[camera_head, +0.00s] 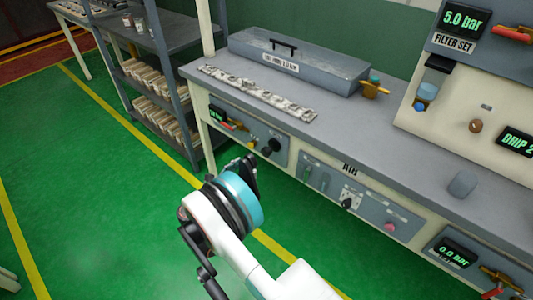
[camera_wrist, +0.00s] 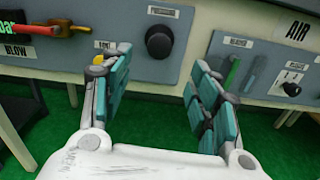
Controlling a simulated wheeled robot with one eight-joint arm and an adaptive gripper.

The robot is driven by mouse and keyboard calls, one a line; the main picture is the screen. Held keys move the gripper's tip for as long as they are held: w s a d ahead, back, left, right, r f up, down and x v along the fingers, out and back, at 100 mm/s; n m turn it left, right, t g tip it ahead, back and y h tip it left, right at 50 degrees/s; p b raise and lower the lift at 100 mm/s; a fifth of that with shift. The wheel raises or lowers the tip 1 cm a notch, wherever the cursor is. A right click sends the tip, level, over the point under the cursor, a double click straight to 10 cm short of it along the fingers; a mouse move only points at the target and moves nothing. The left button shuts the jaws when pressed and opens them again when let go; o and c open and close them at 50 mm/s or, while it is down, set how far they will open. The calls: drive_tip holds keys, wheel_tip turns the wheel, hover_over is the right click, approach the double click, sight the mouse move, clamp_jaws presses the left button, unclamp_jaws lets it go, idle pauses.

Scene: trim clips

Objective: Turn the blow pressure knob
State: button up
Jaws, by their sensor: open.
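The likely blow pressure knob (camera_wrist: 159,41) is a round black knob on a grey panel marked BLOW, with a small unreadable label above it. In the head view the black knob (camera_head: 271,147) sits at the right of that panel, on the bench front. My gripper (camera_wrist: 158,72) is open and empty, its teal-padded fingers spread, with the knob seen beyond and between them. The gripper (camera_head: 246,170) hangs in front of the bench, apart from the knob as far as I can tell. The left finger partly hides a yellow button on the panel.
A red-and-yellow valve handle (camera_wrist: 62,30) is left of the knob. The AIR panel (camera_head: 350,195) with levers and knobs is to the right. A shelf (camera_head: 165,100) with cartons stands at the left. A grey case (camera_head: 300,62) lies on the bench. The green floor is clear.

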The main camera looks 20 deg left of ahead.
sight(264, 153)
drive_tip(key=b+x, duration=0.2)
drive_tip(key=x, duration=1)
drive_tip(key=shift+w, duration=0.3)
drive_tip(key=c, duration=1.1)
